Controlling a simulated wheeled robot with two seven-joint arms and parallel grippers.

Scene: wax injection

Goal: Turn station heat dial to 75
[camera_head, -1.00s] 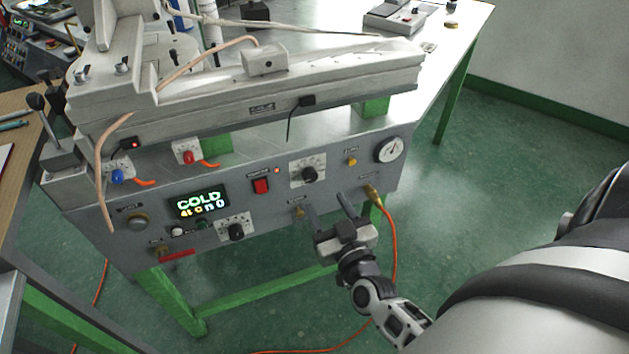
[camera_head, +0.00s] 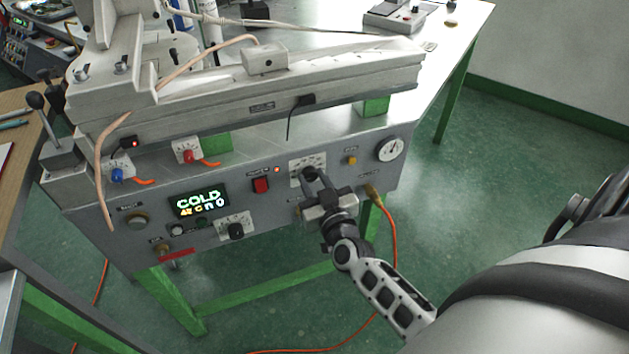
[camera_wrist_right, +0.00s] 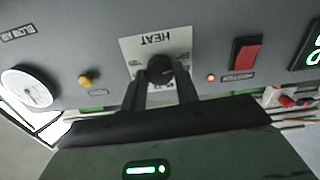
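The heat dial (camera_wrist_right: 160,68) is a black knob on a white plate marked HEAT, seen upside down in the right wrist view. In the head view its plate (camera_head: 299,164) is on the station's grey front panel, right of the red switch, with the knob mostly hidden by my right gripper (camera_head: 311,176). In the wrist view the two dark fingers of this gripper (camera_wrist_right: 160,79) stand on either side of the knob, close against it, and appear shut on it. The dial's exact setting is not readable. The station display (camera_head: 199,202) reads COLD. My left gripper is not in view.
The red switch (camera_head: 261,186) is left of the dial. A yellow button (camera_head: 351,160) and a round gauge (camera_head: 390,149) are to its right. An orange hose (camera_head: 393,235) hangs from the panel near my right arm. The green floor at right is open.

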